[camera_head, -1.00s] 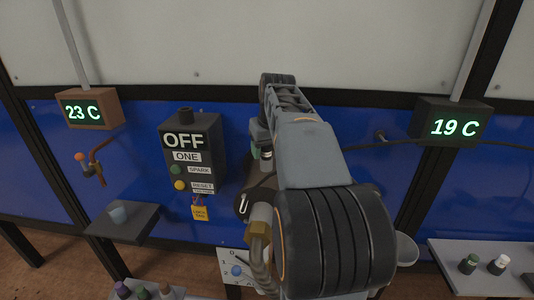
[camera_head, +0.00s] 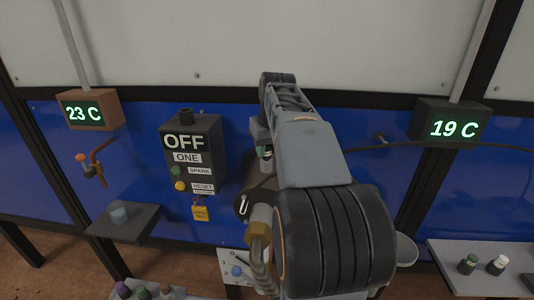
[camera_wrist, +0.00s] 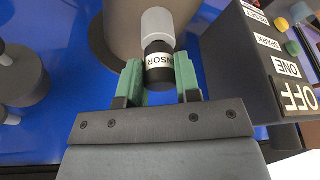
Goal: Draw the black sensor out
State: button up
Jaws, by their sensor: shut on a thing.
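The black sensor (camera_wrist: 160,72) carries a white label with part of the word SENSOR showing. My gripper (camera_wrist: 159,84) is shut on it, with a green finger on each side. A light grey cylindrical piece (camera_wrist: 157,24) lies at the sensor's far end, in front of a brown-grey rounded body (camera_wrist: 122,30). I cannot tell whether that piece belongs to the sensor or is seated in the body. In the head view my gripper (camera_head: 264,153) shows only in part beside my arm, and the sensor is mostly hidden there.
A dark control box (camera_head: 205,150) reading OFF stands left of my gripper; in the wrist view it is close on the right (camera_wrist: 262,62). Displays show 23 C (camera_head: 84,112) and 19 C (camera_head: 453,129). A dark cable (camera_head: 398,143) runs right of my arm. Shelves stand at both sides.

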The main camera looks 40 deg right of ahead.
jog(key=shift+r+p, duration=1.55)
jog(key=shift+r, duration=0.3)
jog(key=shift+r, duration=0.1)
notch_tip(320, 180, up, 4)
jog(key=p, duration=0.3)
jog(key=shift+p, duration=0.35)
jog(key=shift+w+a+r+p, duration=0.1)
jog(key=shift+a+r+p, duration=0.35)
jog(key=shift+r+p, duration=0.1)
jog(key=shift+r, duration=0.1)
jog(key=s+a+r+b, duration=0.1)
jog(key=s, duration=0.4)
jog(key=shift+s+a+r, duration=0.25)
jog(key=shift+s+a, duration=0.05)
jog(key=shift+a, duration=0.1)
